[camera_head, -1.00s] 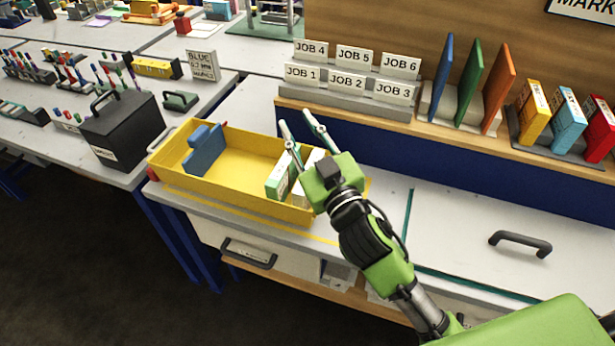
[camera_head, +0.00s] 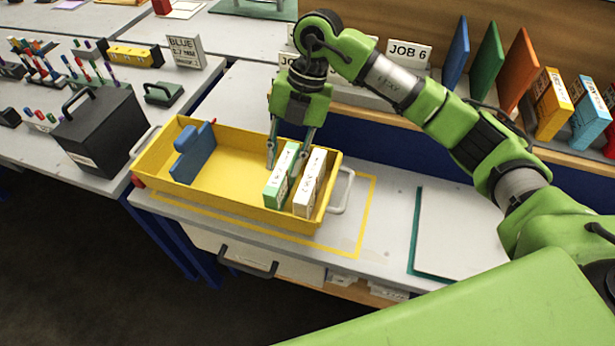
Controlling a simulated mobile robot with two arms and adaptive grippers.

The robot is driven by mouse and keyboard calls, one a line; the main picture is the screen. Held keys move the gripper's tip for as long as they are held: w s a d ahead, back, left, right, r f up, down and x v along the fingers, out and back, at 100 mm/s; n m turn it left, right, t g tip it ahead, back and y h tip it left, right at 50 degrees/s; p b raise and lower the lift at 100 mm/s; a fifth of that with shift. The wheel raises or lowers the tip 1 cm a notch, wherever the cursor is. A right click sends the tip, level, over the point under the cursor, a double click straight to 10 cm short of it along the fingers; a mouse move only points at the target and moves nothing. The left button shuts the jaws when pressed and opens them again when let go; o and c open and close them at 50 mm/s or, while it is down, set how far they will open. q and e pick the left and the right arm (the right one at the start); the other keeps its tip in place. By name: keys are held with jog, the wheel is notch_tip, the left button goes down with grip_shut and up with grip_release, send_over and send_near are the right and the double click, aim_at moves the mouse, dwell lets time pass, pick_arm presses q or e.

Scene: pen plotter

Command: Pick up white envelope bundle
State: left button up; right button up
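The white envelope bundle (camera_head: 309,184) stands upright on edge near the right end of the yellow tray (camera_head: 232,207). A green-and-white bundle (camera_head: 281,175) stands close to its left. My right gripper (camera_head: 287,160) points down over the far side of the tray, by the far ends of the bundles. Its two fingers are apart, with the green-and-white bundle's far end between them in the picture. I cannot tell whether they touch it. Nothing is seen gripped. My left gripper is out of view.
A blue divider (camera_head: 193,153) stands in the tray's left part, with bare floor beside it. A wooden shelf with job signs (camera_head: 409,52) and coloured boards (camera_head: 487,60) rises behind. A white panel with a green edge (camera_head: 455,235) lies to the right. A black box (camera_head: 98,128) stands left.

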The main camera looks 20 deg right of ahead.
aim_at(311, 174)
jog(key=d, duration=0.2)
jog(key=w+d+h, duration=0.1)
jog(key=d, duration=0.1)
jog(key=d+r+m+h, duration=0.1)
jog(key=d, duration=0.1)
jog(key=shift+w, duration=0.4)
jog(key=shift+d+f+h, duration=0.2)
jog(key=shift+d+h, duration=0.1)
jog(key=shift+d, duration=0.05)
jog(key=f, duration=0.2)
jog(key=f+p, duration=0.1)
jog(key=f, duration=0.4)
jog(key=shift+s+a+f, duration=0.3)
jog(key=shift+s+f, duration=0.05)
jog(key=shift+s, duration=0.05)
jog(key=shift+f+p, duration=0.5)
jog(key=shift+p, duration=0.05)
notch_tip(311, 174, down, 4)
jog(key=shift+a+f+p, duration=0.1)
jog(key=shift+f+p, duration=0.15)
jog(key=shift+p, duration=0.35)
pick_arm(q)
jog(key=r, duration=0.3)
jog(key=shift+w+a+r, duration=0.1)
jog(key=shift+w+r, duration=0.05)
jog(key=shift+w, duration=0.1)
pick_arm(e)
jog(key=shift+w, duration=0.1)
grip_shut()
